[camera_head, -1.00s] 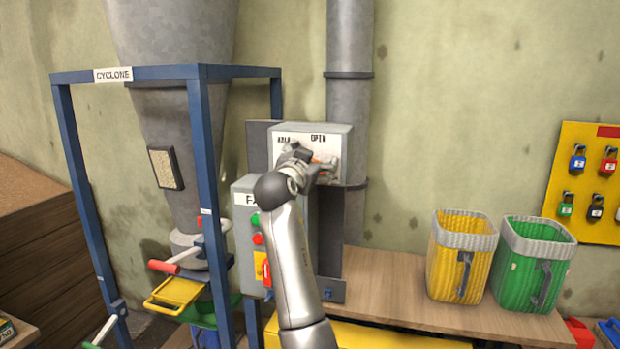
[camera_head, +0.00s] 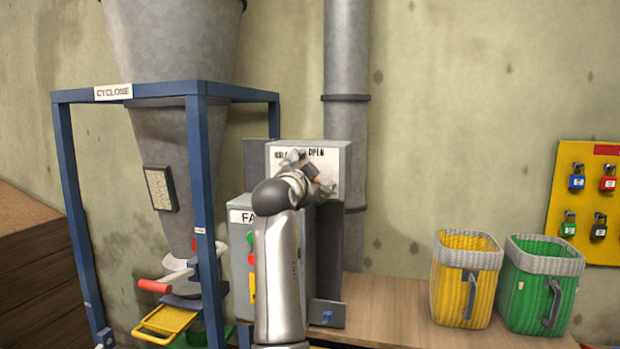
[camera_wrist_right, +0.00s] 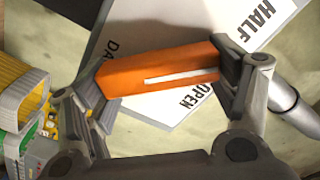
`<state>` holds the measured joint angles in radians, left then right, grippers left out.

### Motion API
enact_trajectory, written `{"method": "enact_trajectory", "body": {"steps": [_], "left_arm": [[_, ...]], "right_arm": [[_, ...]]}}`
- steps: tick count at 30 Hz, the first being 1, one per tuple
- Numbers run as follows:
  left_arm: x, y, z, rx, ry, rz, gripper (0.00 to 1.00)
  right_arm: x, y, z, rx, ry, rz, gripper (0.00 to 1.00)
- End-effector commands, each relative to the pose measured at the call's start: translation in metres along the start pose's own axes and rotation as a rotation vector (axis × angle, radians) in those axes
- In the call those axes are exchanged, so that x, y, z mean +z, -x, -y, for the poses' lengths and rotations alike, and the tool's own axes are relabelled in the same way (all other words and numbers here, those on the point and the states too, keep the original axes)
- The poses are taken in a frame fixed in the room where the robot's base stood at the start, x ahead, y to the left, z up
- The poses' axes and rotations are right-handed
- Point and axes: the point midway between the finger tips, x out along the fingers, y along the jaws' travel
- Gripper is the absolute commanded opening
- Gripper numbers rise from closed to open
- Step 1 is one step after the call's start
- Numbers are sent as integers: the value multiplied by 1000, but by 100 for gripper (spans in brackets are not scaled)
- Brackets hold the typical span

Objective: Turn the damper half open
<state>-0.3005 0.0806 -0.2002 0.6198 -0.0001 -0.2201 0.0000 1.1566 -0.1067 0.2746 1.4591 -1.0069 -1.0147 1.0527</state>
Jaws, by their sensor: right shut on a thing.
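The damper is a pale grey box with a white plate (camera_head: 334,160) on the wall pipe, marked HALF and OPEN. My arm covers part of the plate. Its orange handle (camera_head: 313,172) has a white line along it and lies slanted, upper left to lower right, in the head view. My right gripper (camera_wrist_right: 165,82) is shut on the orange handle (camera_wrist_right: 150,72), one finger at each end in the right wrist view. The plate (camera_wrist_right: 190,30) behind it shows HALF, OPEN and a partly hidden word. My left gripper is not in view.
A grey control box (camera_head: 240,275) with buttons stands below the damper, partly behind my arm. The blue cyclone frame (camera_head: 203,190) is at left. Yellow (camera_head: 450,290) and green (camera_head: 525,300) baskets stand on the bench (camera_head: 385,310) at right. Padlocks hang on a yellow board (camera_head: 568,190).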

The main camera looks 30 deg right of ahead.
Motion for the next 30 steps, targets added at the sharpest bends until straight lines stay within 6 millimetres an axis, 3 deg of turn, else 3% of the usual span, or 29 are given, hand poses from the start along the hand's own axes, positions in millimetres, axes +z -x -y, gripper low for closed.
{"method": "enact_trajectory", "body": {"steps": [7,8,12,24,30], "left_arm": [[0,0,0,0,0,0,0],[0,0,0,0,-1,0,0],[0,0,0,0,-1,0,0],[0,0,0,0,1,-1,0],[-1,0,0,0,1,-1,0]], "right_arm": [[0,0,0,2,0,1,56],[0,0,0,2,0,1,84],[0,0,0,1,1,1,100],[0,2,0,0,1,0,100],[1,26,1,-3,-1,2,100]]}}
